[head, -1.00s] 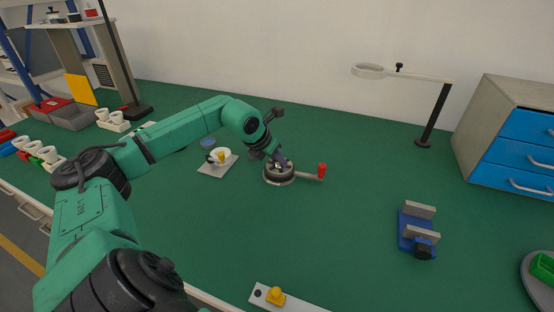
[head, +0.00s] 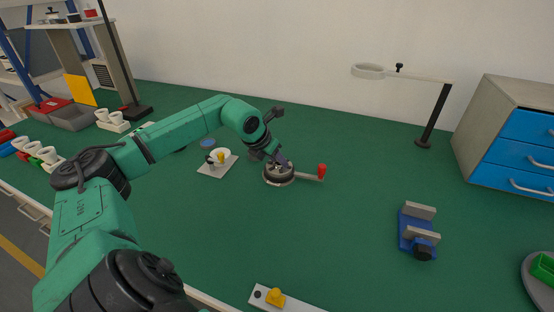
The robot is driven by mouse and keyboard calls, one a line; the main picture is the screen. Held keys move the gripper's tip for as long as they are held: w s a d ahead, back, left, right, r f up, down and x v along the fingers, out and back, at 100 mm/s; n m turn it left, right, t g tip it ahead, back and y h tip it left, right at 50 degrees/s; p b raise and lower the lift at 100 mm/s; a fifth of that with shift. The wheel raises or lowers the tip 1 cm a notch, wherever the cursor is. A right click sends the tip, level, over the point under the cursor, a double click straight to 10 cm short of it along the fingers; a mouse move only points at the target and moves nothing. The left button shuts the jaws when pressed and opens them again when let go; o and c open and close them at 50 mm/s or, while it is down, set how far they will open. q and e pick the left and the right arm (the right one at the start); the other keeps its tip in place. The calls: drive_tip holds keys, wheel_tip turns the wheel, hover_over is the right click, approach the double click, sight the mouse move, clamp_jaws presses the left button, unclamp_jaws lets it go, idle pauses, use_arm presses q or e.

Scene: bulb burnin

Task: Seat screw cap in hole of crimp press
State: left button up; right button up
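The crimp press (head: 279,174) is a round dark and metal base on the green bench, with a lever ending in a red knob (head: 322,170) on its right. My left gripper (head: 281,161) is directly over the press, its fingers pointing down at the press's top. The screw cap cannot be made out; the fingertips and the hole are too small and partly covered to tell whether a cap is between them. My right gripper is not in view.
A blue clamp (head: 417,232) is to the right. A ring lamp (head: 431,120) and blue drawers (head: 514,140) stand behind.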

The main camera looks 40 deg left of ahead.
use_arm(q)
drive_tip(key=shift+o, duration=0.9)
drive_tip(key=shift+r, duration=0.1)
drive_tip(key=shift+s+a+r, duration=0.1)
drive_tip(key=shift+s+r, duration=0.05)
drive_tip(key=shift+s, duration=0.1)
drive_tip(key=b+v, duration=0.4)
drive_tip(key=v, duration=1)
drive_tip(key=shift+w, duration=0.1)
